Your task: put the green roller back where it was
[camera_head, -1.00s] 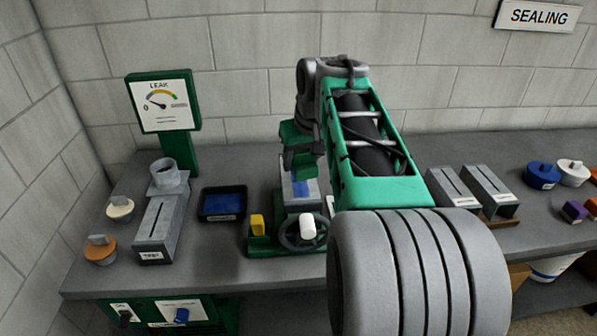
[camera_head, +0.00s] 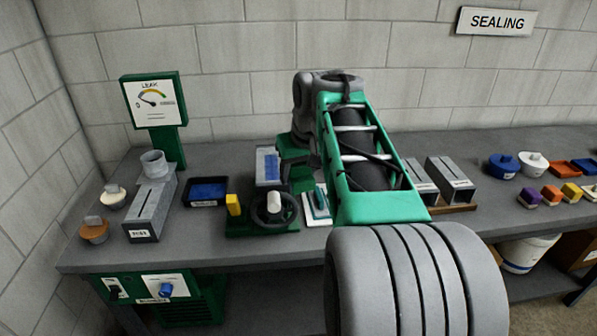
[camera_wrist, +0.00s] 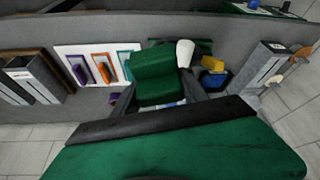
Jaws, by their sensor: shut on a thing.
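The green roller (camera_wrist: 158,75) shows in the wrist view as a dark green, blocky piece between my fingers. My gripper (camera_wrist: 160,98) is shut on it, above the bench. In the head view the gripper (camera_head: 298,163) is partly hidden by my arm, with green (camera_head: 300,180) under it; the roller's exact shape is unclear there. A white board (camera_head: 310,207) lies just below and right of the gripper, partly hidden by my arm. In the wrist view the board (camera_wrist: 67,49) carries purple (camera_wrist: 78,72), orange (camera_wrist: 103,71) and teal (camera_wrist: 124,64) pieces.
Left of the board stands a green fixture with a handwheel (camera_head: 273,210) and yellow block (camera_head: 233,204); a blue-topped grey piece (camera_head: 268,166) is behind it. A dark tray (camera_head: 207,192) and grey duct (camera_head: 150,208) stand farther left. Grey boxes (camera_head: 450,178) are at right.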

